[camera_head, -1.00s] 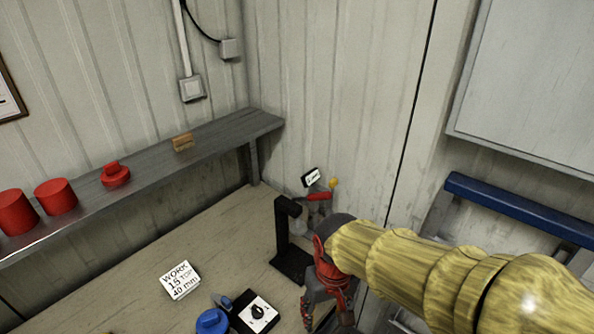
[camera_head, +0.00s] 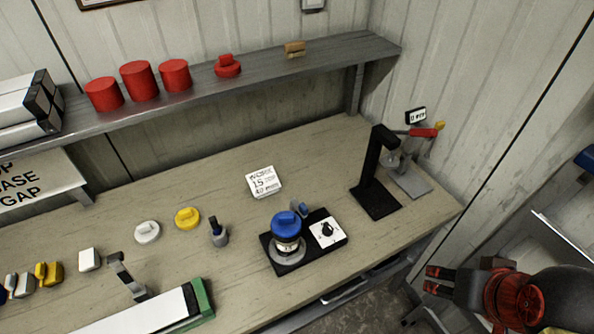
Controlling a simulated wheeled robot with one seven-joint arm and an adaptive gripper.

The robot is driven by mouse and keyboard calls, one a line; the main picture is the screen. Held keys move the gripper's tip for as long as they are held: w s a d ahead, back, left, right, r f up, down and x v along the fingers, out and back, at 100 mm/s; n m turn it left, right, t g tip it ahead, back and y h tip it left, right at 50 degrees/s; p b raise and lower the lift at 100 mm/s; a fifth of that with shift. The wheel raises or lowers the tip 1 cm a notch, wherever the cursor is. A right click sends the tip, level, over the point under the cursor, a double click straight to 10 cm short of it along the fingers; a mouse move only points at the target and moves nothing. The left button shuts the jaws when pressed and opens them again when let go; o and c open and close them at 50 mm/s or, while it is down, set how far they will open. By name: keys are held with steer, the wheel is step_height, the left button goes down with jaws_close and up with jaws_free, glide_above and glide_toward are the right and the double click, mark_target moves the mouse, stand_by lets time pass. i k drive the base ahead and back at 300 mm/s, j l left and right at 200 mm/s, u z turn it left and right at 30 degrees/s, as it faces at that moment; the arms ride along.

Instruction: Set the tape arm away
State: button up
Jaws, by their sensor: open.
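No part is labelled as the tape arm. A small grey hinged arm (camera_head: 126,276) stands tilted beside the white green-ended trough (camera_head: 150,312) at the bench's lower left; it may be the tape arm. A black upright stand with a short overhanging top (camera_head: 372,165) is at the bench's right end. Behind it is a grey device with a red handle (camera_head: 423,132) and yellow tip. My gripper (camera_head: 437,280) is at the lower right, off the bench's front edge, with its red-tipped fingers pointing left. It is open and empty, apart from all these things.
A blue-lidded jar (camera_head: 287,235) sits on a black base with a dial (camera_head: 327,231). A work card (camera_head: 264,182), white cap (camera_head: 147,232), yellow cap (camera_head: 187,218) and small dark-topped bottle (camera_head: 219,233) lie on the bench. The shelf (camera_head: 205,82) holds red containers. The back middle is clear.

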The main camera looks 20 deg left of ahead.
mark_target(302, 210)
steer(key=j+u, duration=0.1)
steer(key=u, duration=0.4)
steer(key=j+u, duration=0.15)
steer(key=u, duration=0.3)
steer(key=k, duration=0.05)
